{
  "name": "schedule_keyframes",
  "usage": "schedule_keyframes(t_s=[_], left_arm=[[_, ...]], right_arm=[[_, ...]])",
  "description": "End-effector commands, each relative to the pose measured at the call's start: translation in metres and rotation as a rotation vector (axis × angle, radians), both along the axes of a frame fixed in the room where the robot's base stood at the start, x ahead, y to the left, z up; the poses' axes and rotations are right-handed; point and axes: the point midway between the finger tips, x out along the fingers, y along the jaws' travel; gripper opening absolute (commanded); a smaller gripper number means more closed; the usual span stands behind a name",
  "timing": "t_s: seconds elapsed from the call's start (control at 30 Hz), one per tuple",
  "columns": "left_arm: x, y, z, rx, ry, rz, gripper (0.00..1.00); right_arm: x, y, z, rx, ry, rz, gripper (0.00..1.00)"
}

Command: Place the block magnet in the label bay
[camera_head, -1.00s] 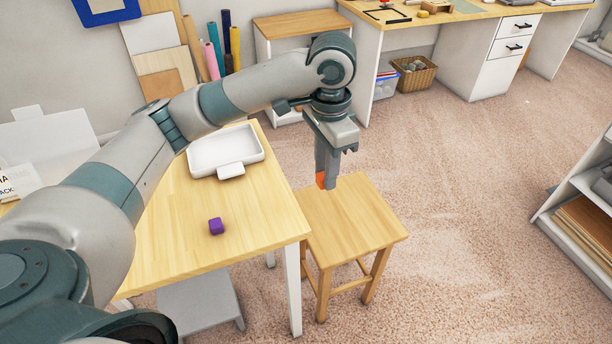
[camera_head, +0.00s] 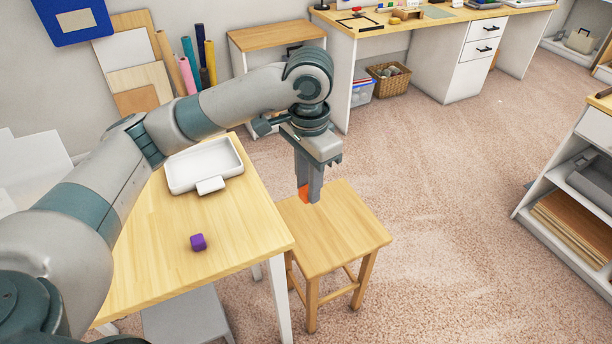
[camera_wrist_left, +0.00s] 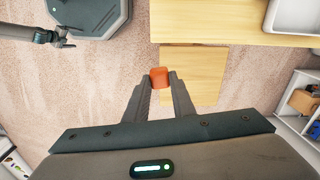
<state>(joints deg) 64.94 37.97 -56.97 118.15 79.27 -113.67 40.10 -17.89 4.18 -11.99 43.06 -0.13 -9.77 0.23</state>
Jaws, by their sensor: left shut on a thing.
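My left gripper (camera_head: 309,194) is shut on a small orange block (camera_head: 303,194), held above the wooden stool (camera_head: 335,228). In the left wrist view the orange block (camera_wrist_left: 159,77) sits between the two fingertips (camera_wrist_left: 160,84). A small purple block (camera_head: 198,242) lies on the wooden table (camera_head: 235,225). I cannot tell from its looks which block is the block magnet. A white tray (camera_head: 182,181) with a small white tab at its front lies on the table. No label bay can be made out for certain. My right gripper (camera_wrist_left: 64,38) appears small in the left wrist view; its jaws are unclear.
A desk (camera_head: 340,18) with small items stands at the back, with a wicker basket (camera_head: 388,77) beneath it. An open shelf unit (camera_head: 530,218) holding boards stands at the right. Carpeted floor (camera_head: 440,190) between stool and shelf is free.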

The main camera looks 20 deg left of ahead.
Motion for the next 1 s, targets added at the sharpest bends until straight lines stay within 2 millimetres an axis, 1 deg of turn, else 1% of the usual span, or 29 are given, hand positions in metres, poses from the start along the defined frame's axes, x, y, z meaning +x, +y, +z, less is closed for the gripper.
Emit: schedule_keyframes(t_s=[0.2,0.4,0.5,0.63,0.9,0.97,1.0], left_arm=[[-0.026,0.004,-0.017,0.002,-0.006,0.219,0.01],[-0.052,0.007,-0.032,-0.001,-0.003,0.432,0.01],[-0.062,0.007,-0.037,-0.002,0.001,0.505,0.01],[-0.068,0.008,-0.040,-0.005,0.004,0.554,0.01],[-0.068,0.008,-0.041,-0.005,0.005,0.561,0.01],[-0.068,0.008,-0.041,-0.005,0.005,0.561,0.01],[-0.068,0.008,-0.041,-0.005,0.005,0.561,0.01]], right_arm=[[0.006,0.000,0.000,-0.001,-0.006,0.000,0.87],[0.005,-0.001,0.000,-0.001,-0.005,0.000,0.87],[0.003,-0.001,0.000,0.000,-0.003,0.000,0.87],[0.000,-0.001,0.000,-0.001,0.000,0.000,0.87],[-0.004,-0.001,0.000,-0.001,0.005,0.000,0.87],[-0.004,-0.001,0.000,-0.001,0.005,0.000,0.72],[-0.004,-0.001,0.000,-0.001,0.005,0.000,0.63]])
